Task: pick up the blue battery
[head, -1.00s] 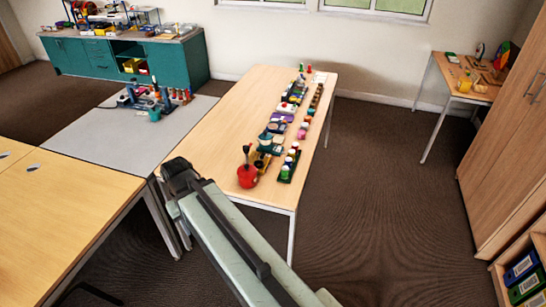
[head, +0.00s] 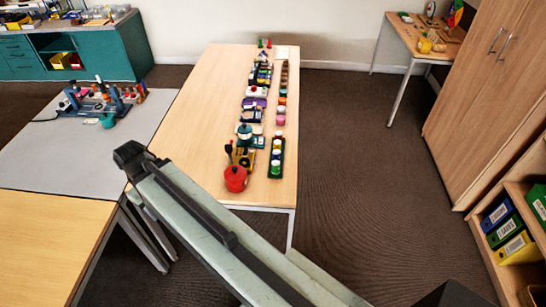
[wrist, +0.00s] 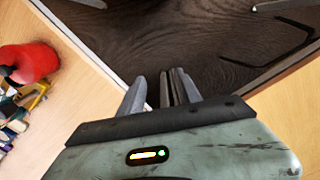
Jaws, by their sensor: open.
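I cannot pick out the blue battery; the small things on the long wooden table (head: 190,130) are too small in the head view to tell apart. They stand in two rows running away from me. My gripper (wrist: 160,78) is open and empty in the wrist view, its fingers apart over the table edge and dark floor. In the head view my gripper (head: 130,155) is at the table's near left side, left of the red pot (head: 235,178). The red pot also shows at the left of the wrist view (wrist: 35,62).
A dark green tray (head: 276,158) with coloured round things is right of the pot. A grey-topped table (head: 50,150) with tools stands left. A wooden cabinet (head: 490,90) and a shelf with binders (head: 510,228) are at the right. The floor between is clear.

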